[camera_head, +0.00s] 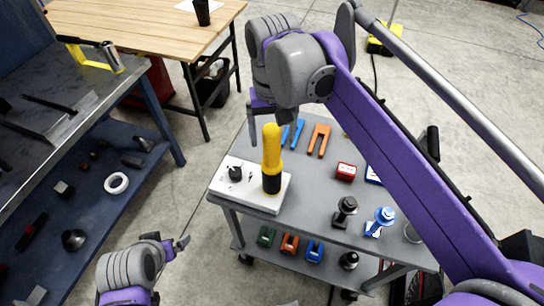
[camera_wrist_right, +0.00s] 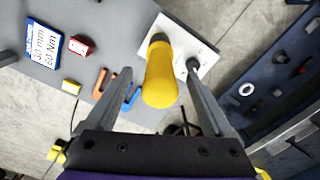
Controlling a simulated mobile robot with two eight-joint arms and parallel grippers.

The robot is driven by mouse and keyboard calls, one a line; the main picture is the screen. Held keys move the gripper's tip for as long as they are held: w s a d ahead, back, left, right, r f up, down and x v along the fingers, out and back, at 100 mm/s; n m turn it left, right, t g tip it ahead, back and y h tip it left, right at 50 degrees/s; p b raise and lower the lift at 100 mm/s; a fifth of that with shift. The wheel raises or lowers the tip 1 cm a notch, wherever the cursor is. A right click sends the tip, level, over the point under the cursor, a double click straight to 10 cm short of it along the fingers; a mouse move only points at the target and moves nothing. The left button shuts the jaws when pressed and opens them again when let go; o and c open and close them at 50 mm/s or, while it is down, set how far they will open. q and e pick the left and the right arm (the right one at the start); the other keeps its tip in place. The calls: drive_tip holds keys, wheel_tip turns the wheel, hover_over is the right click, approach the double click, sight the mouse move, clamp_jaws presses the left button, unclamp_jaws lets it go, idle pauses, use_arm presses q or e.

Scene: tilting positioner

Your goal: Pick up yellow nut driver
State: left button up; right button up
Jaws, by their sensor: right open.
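The yellow nut driver (camera_head: 272,150) stands upright in a white block (camera_head: 222,183) at the left end of the grey cart, its yellow handle up and its black lower part at the block. In the right wrist view, the yellow handle (camera_wrist_right: 161,80) lies between the two spread fingers of my right gripper (camera_wrist_right: 163,95), with gaps on both sides. In the head view, my right gripper (camera_head: 267,122) is at the handle's top, partly overlapped by it. My left gripper (camera_head: 183,243) is low at the left, away from the cart; its jaws are too small to judge.
A black knob (camera_head: 235,173) stands on the block beside the driver. Blue and orange forked pieces (camera_head: 318,140), a red box (camera_head: 346,172) and black fittings (camera_head: 345,211) lie on the cart (camera_head: 310,205). A dark workbench (camera_head: 60,100) is at left, a wooden table (camera_head: 150,22) behind.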

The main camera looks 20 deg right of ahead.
sight(272, 162)
drive_tip(key=f, duration=0.4)
drive_tip(key=shift+w+f, duration=0.3)
drive_tip(key=shift+w, duration=0.05)
clamp_jaws()
